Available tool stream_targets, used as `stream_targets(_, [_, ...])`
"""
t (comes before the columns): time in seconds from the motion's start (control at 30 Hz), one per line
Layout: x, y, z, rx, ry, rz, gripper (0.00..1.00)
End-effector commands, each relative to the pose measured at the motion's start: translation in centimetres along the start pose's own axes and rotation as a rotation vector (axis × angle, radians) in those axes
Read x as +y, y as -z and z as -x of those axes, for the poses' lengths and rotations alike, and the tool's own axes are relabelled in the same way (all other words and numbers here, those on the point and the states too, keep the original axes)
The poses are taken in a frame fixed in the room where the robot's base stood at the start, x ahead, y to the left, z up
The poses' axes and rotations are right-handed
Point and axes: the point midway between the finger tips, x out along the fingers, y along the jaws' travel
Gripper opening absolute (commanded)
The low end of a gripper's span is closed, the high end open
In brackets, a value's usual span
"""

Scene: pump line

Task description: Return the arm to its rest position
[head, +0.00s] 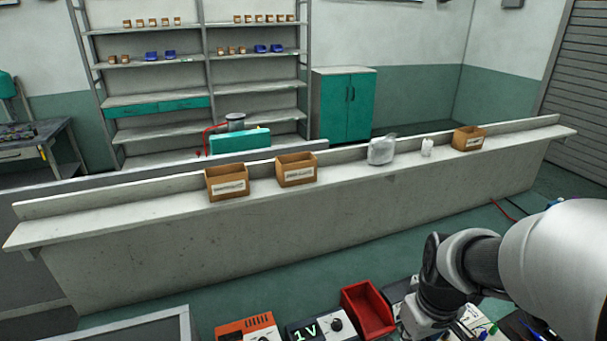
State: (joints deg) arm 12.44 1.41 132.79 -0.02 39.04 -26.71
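My arm comes in from the right edge in the head view, with a large light-grey link close to the camera and dark joints further left. It bends down over the bench at the bottom, and its last visible part reaches the picture's lower edge beside a red bin. My gripper's fingers do not show, so I cannot see whether they hold anything.
Near the arm are the red bin (368,309), a meter reading "1 V" (321,327) and an orange-fronted device (248,328). Shelves (150,99) stand behind.

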Motion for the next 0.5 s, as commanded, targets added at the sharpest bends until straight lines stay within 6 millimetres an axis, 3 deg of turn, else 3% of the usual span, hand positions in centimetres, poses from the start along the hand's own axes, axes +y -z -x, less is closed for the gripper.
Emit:
stream_targets(0.03, [-0.9, -0.2, 1.8, 0.033, -0.013, -0.015, 0.00])
stream_targets(0.2, [-3.9, -2.1, 6.5, 0.117, -0.030, -0.091, 0.00])
stream_targets(0.5, [-8.1, -6.7, 11.3, 0.253, -0.025, -0.212, 0.00])
